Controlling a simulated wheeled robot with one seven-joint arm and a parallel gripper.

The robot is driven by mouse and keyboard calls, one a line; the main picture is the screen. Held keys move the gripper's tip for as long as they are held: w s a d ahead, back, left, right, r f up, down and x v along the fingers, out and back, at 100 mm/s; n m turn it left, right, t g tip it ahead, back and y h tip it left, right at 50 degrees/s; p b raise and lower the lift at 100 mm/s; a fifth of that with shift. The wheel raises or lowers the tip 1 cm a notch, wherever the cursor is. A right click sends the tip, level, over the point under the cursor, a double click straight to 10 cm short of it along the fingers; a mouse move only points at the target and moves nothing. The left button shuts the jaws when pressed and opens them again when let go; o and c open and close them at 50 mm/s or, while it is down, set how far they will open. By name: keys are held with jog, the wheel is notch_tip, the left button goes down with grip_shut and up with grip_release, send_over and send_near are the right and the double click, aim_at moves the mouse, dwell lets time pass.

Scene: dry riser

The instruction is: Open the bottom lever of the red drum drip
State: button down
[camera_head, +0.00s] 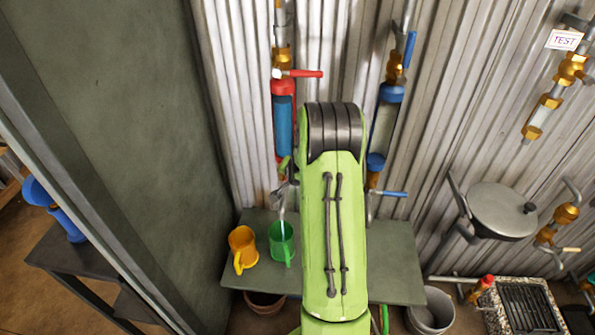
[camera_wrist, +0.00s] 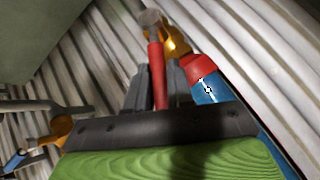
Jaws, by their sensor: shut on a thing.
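The red drum drip (camera_head: 283,120) hangs on the corrugated wall, a blue cylinder with red ends, left of my raised arm. Its top red lever (camera_head: 305,73) points right, untouched. My gripper (camera_wrist: 158,85) is shut on a red lever (camera_wrist: 156,62), which stands between its fingers in the wrist view. A brass valve (camera_wrist: 177,42) and the drum's red end (camera_wrist: 205,68) are beside it. In the head view my arm hides the gripper and the held lever. A pale thin streak runs below the spout (camera_head: 279,196) into the green cup (camera_head: 281,242).
A yellow cup (camera_head: 242,248) stands left of the green one on the grey shelf (camera_head: 400,250). A blue drum drip (camera_head: 388,125) with blue levers is close at right. A green panel (camera_head: 120,110) closes the left. A pan (camera_head: 502,210) hangs at right.

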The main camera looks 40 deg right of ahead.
jog(key=shift+w+a+r+n+g+h, duration=0.35)
jog(key=shift+w+a+n+g+h, duration=0.2)
jog(key=shift+w+n+g+h, duration=0.35)
jog(key=shift+s, duration=0.1)
jog(key=c, duration=1.1)
grip_release()
jog(key=shift+a, duration=0.1)
jog(key=p+v, duration=0.1)
jog(key=v, duration=1.4)
jog(key=shift+r, duration=0.35)
jog(key=shift+s+a, duration=0.1)
